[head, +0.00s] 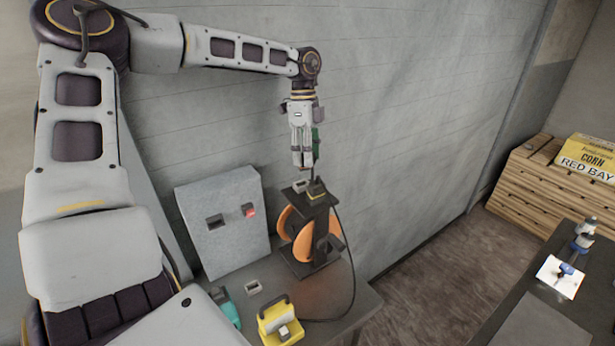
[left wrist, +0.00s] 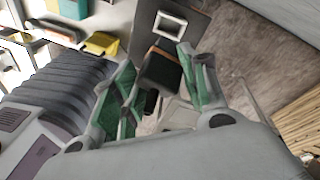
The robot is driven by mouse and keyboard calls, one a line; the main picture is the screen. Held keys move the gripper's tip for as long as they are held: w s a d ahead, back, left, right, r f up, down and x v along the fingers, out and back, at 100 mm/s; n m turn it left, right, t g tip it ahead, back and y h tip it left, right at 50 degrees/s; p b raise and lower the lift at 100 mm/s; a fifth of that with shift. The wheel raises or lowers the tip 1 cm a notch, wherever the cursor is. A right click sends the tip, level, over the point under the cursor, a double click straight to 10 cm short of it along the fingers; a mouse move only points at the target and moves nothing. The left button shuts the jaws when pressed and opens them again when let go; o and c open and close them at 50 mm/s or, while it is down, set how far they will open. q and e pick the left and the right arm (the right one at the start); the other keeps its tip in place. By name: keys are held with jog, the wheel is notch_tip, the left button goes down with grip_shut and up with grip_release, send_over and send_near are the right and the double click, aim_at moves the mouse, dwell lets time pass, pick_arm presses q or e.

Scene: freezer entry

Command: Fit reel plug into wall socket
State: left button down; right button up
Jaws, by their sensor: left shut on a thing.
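My left gripper (head: 302,163) points down just above the reel stand (head: 318,262), which carries an orange cable reel (head: 292,232). It is shut on a small dark piece, apparently the reel plug (left wrist: 151,102), largely hidden by the green-padded fingers. A black cable (head: 352,268) runs down from just below the fingertips, past the right of the reel onto the bench. The grey socket panel (head: 232,248) stands against the wall, left of the gripper. It has a dark socket opening (head: 215,221) and a red switch (head: 250,210). The gripper is apart from the panel. My right gripper is not seen.
On the bench are a yellow lamp-like box (head: 280,322), a teal item (head: 226,305) and a small pale block (head: 253,288). A dark table (head: 505,300) stands at the right, with wooden crates (head: 540,190) behind it. The wall space right of the gripper is clear.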

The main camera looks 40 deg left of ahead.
pick_arm(q)
jog(key=shift+w+a+r, duration=0.3)
jog(key=shift+a+r, duration=0.2)
jog(key=shift+w+a+r, duration=0.25)
jog(key=shift+a+r, duration=0.2)
jog(key=shift+r+p, duration=1.2)
jog(key=shift+r, duration=0.6)
jog(key=shift+s+d+f+b, duration=0.3)
jog(key=shift+s+f+b, duration=0.1)
jog(key=shift+b, duration=0.1)
jog(key=shift+s+d+f+b, duration=0.15)
jog(key=shift+s+b, duration=0.2)
jog(key=shift+s, duration=0.45)
jog(key=shift+s+f+b, duration=0.1)
jog(key=shift+s+b, duration=0.2)
jog(key=shift+s, duration=0.45)
jog(key=shift+s, duration=0.2)
jog(key=shift+s+d+b, duration=0.45)
jog(key=shift+s+d, duration=0.05)
jog(key=shift+d, duration=0.3)
jog(key=shift+s, duration=0.1)
